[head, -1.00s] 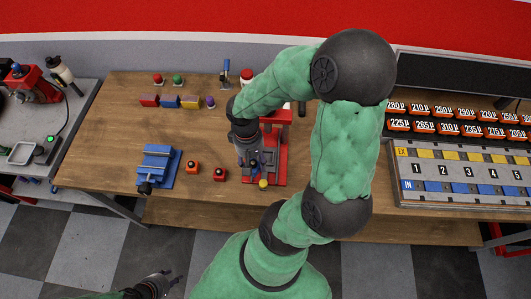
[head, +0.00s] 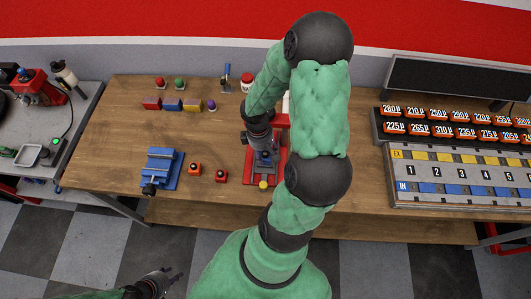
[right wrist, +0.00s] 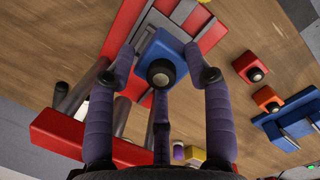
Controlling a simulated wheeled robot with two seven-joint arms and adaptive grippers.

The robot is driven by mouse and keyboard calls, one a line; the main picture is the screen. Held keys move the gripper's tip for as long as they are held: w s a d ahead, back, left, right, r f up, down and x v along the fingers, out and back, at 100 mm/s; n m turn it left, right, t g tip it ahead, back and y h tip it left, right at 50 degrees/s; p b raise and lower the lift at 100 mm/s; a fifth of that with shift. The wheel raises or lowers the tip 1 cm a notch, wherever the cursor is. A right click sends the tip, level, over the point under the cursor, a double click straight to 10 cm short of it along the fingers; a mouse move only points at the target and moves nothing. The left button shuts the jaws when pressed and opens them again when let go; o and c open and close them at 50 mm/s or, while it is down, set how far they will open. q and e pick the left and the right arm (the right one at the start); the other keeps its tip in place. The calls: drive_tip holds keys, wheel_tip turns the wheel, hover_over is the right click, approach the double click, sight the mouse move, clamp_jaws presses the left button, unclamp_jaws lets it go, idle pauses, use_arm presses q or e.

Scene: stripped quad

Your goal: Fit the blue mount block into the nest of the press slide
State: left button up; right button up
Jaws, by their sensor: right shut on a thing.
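The blue mount block (right wrist: 162,60), with a black round knob on top, is between the purple fingers of my right gripper (right wrist: 162,70), which is shut on it. In the head view my right gripper (head: 264,152) points down over the red press (head: 251,172). The press's grey slide (right wrist: 180,14) shows beyond the block in the right wrist view. The block hides the nest, and I cannot tell whether it is seated or just above. My left gripper (head: 172,274) is empty over the floor at the bottom, its fingers apart.
A red block (head: 221,175) and an orange block (head: 194,169) stand left of the press, with a blue vise (head: 161,168) farther left. Several coloured blocks (head: 172,104) lie behind. A numbered rack (head: 460,178) fills the table's right side. Bare wood lies left of the vise.

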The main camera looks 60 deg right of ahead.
drive_tip(key=d+f, duration=0.1)
drive_tip(key=w+d+f, duration=0.1)
drive_tip(key=f, duration=0.1)
drive_tip(key=w+d+f, duration=0.1)
drive_tip(key=shift+d+f, duration=0.15)
drive_tip(key=shift+f, duration=0.25)
drive_tip(key=shift+d+f, duration=0.15)
drive_tip(key=shift+f, duration=1.5)
drive_tip(key=shift+b, duration=0.3)
drive_tip(key=shift+f, duration=0.15)
drive_tip(key=o, duration=1.4)
